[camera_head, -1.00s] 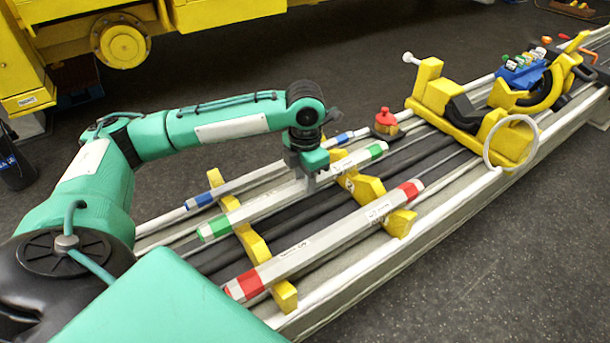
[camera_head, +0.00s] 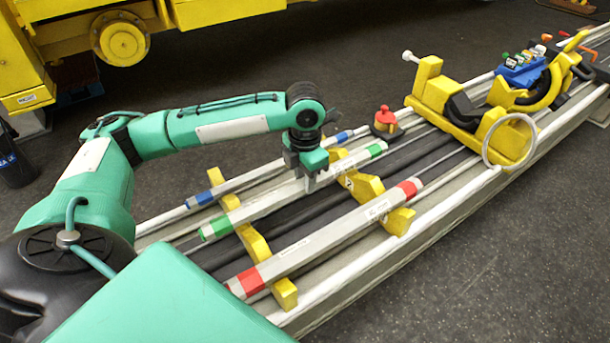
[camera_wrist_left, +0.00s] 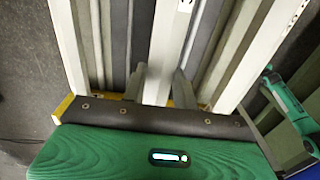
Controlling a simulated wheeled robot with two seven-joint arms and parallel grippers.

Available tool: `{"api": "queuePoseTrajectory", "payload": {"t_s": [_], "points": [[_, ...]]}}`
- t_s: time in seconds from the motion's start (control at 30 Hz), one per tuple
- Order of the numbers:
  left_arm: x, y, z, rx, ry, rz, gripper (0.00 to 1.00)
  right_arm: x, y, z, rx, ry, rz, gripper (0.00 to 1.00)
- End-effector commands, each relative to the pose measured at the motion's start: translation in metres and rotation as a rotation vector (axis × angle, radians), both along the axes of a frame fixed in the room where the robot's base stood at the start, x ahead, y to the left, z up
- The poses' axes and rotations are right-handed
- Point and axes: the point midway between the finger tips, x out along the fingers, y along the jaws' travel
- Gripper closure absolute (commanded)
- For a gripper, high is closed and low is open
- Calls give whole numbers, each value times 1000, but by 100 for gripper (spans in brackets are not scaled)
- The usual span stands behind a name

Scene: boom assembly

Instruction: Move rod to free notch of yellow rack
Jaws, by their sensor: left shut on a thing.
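My left gripper (camera_head: 311,184) is shut on the rod with green bands (camera_head: 270,199), near its far half. This rod lies along the yellow rack, which has a near bar (camera_head: 254,238) and a far bar (camera_head: 366,188). A slimmer rod with blue bands (camera_head: 260,177) lies to its left, and a thicker rod with red bands (camera_head: 320,241) lies to its right. In the left wrist view the two fingers (camera_wrist_left: 159,84) stand on either side of the pale rod (camera_wrist_left: 163,55). I cannot tell whether the green-banded rod rests in its notches or sits just above them.
The rack stands on a long grey boom with rails (camera_head: 430,220). Beyond it are a small red-topped part (camera_head: 385,120) and a yellow frame (camera_head: 450,105) with a white ring (camera_head: 510,141). A yellow machine (camera_head: 60,40) stands at the back left. Dark floor lies at the right.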

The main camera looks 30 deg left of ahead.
Motion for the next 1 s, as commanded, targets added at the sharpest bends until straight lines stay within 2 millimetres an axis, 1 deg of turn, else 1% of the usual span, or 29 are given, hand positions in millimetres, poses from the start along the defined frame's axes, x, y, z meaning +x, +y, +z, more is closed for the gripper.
{"api": "queuePoseTrajectory", "payload": {"t_s": [0.4,1.0], "points": [[0,0,-12,0,0,0,100,0,4,1,4,0,-1,66],[0,0,-28,0,-1,0,100,0,3,2,4,0,-1,66]]}}
